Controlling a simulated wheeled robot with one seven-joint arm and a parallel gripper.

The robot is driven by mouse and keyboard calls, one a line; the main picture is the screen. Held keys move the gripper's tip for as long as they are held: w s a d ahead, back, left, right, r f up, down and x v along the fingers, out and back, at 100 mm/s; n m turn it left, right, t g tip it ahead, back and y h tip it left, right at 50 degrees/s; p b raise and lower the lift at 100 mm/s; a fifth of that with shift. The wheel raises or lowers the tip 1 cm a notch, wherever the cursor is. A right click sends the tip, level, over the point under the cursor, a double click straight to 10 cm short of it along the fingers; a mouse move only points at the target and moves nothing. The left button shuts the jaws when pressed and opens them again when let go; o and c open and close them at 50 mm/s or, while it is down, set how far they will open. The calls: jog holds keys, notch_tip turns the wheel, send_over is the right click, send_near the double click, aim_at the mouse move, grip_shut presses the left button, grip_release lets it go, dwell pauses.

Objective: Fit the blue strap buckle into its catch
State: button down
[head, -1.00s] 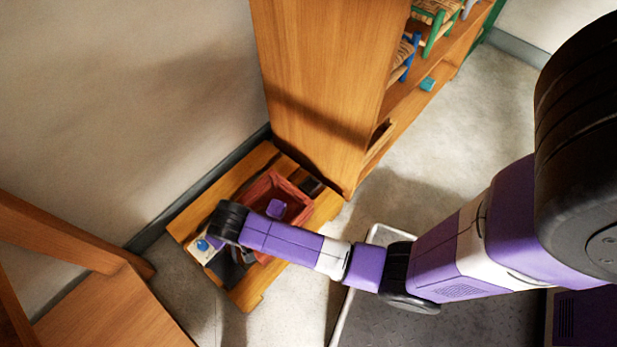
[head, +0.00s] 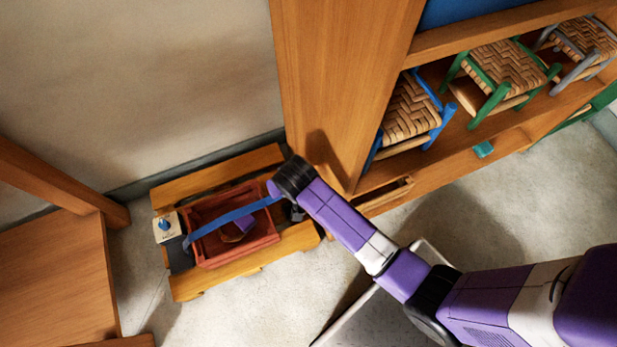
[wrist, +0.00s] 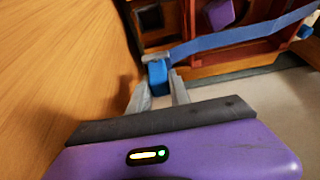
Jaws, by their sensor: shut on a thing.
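The blue buckle (wrist: 158,78) is between the fingertips of my gripper (wrist: 160,86), which is shut on it in the wrist view. From it the blue strap (head: 235,214) runs taut over the red crate (head: 265,243) to the left end of the low wooden bench; the strap also shows in the wrist view (wrist: 235,40). My gripper is at the crate's right end in the head view, its fingers hidden behind my wrist. A dark fitting (head: 296,213) shows just below my wrist. I cannot tell whether it is the catch, or whether the buckle touches it.
The wooden bench (head: 195,286) carries the crate, with a purple block (head: 244,223) inside. A white plate with a blue knob (head: 165,226) is at its left end. A tall wooden shelf unit (head: 335,80) with small woven stools (head: 407,108) stands close to my gripper.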

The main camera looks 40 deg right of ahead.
jog(key=shift+d+f+b, duration=0.15)
jog(key=shift+f+b, duration=2.3)
jog(key=shift+f, duration=2.55)
jog(key=shift+d+f+b, duration=0.15)
jog(key=shift+f+b, duration=2.25)
jog(key=shift+f, duration=2.55)
jog(key=shift+f, duration=0.15)
jog(key=shift+f+b, duration=0.25)
jog(key=shift+b, duration=0.05)
jog(key=c, duration=1.2)
grip_release()
jog(key=shift+r, duration=0.15)
